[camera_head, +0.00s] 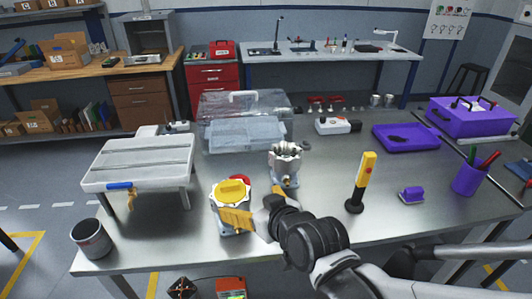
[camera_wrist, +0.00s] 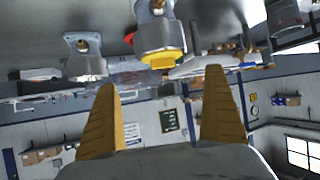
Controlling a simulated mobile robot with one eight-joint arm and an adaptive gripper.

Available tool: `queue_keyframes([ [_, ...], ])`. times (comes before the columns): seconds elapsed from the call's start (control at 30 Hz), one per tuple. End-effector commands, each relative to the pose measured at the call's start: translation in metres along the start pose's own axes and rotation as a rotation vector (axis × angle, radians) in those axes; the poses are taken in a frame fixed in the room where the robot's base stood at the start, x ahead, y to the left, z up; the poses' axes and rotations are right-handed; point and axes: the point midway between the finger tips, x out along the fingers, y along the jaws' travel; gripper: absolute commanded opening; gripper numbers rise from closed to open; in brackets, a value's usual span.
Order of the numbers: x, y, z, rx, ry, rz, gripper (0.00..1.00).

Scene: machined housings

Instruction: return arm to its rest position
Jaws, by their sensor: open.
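My gripper (camera_head: 240,217) is in the middle front of the workbench in the head view, its yellow fingers pointing left. In the wrist view the fingers (camera_wrist: 160,79) are spread wide with nothing between them. A machined housing with a yellow cap (camera_head: 232,190) stands at the fingers in the head view, partly hidden by them. The yellow-capped housing also shows beyond the fingertips in the upside-down wrist view (camera_wrist: 160,35). Whether a finger touches it, I cannot tell. A second, uncapped housing (camera_head: 285,160) stands behind my wrist; my arm reaches in from the lower right.
On the metal bench (camera_head: 330,185) stand a yellow-and-black upright tool (camera_head: 362,181), a purple pen cup (camera_head: 469,179), a purple tray (camera_head: 405,138), a clear bin (camera_head: 245,125), a white slatted stand (camera_head: 140,160) and a grey cup (camera_head: 91,239).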

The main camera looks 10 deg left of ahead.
Motion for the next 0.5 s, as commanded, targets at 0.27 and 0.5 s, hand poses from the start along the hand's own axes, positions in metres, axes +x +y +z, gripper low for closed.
queue_keyframes([
  [0.27, 0.0, 0.0, 0.0, 0.0, 0.0, 0.001, 1.0],
  [0.5, -0.034, 0.049, 0.01, 0.065, -0.084, 0.092, 1.0],
])
